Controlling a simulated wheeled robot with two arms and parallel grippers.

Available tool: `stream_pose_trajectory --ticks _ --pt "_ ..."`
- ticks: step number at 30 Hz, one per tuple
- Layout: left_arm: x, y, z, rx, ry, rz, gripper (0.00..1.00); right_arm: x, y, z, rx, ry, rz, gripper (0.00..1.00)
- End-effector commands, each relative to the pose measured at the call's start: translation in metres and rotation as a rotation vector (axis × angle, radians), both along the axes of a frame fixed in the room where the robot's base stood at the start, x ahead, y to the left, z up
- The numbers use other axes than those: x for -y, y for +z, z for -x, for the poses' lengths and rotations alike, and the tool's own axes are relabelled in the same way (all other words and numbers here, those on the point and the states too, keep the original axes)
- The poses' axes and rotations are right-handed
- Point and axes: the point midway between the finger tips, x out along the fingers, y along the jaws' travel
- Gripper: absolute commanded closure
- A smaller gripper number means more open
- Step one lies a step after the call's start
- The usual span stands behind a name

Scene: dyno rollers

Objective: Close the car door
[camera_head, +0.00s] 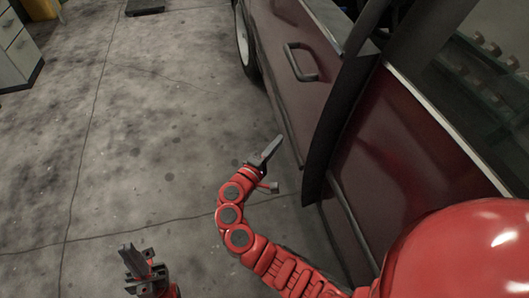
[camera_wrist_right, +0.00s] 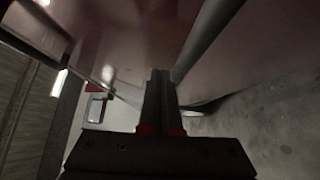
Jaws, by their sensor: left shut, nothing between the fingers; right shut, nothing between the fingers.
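The dark red car door (camera_head: 290,85) has a dark handle (camera_head: 300,62) and is at the upper middle of the head view. A thick dark edge (camera_head: 335,120) runs between it and another red panel (camera_head: 385,180); I cannot tell how far the door stands open. My right gripper (camera_head: 272,145) is shut and empty, close to the door's lower edge; contact is unclear. In the right wrist view its fingers (camera_wrist_right: 160,82) are together in front of a dark red panel (camera_wrist_right: 130,35). My left gripper (camera_head: 130,257) is shut and empty over the floor, well away from the door.
A car wheel (camera_head: 243,40) shows beyond the door. A white drawer cabinet (camera_head: 18,48) and a yellow object (camera_head: 42,8) stand at the far left. A dark item (camera_head: 145,6) lies at the top edge. The concrete floor (camera_head: 140,140) left of the car is mostly clear.

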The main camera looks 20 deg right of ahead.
Motion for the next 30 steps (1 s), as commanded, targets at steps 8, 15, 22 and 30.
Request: stream_pose_trajectory --ticks 8,15,22,30 --pt "0.000 0.002 -0.002 0.000 0.000 0.001 1.00 0.036 0.002 0.004 -0.001 0.000 -0.001 1.00" --pt "0.000 0.002 -0.002 0.000 0.000 0.001 1.00 0.042 0.002 0.005 -0.002 0.002 0.000 1.00" --pt "0.000 0.003 -0.001 0.000 0.000 0.001 1.00 0.042 0.002 0.005 -0.001 0.001 0.001 1.00" --pt "0.000 0.007 -0.001 0.000 0.000 0.001 1.00 0.096 0.003 0.010 -0.001 -0.010 0.005 1.00"
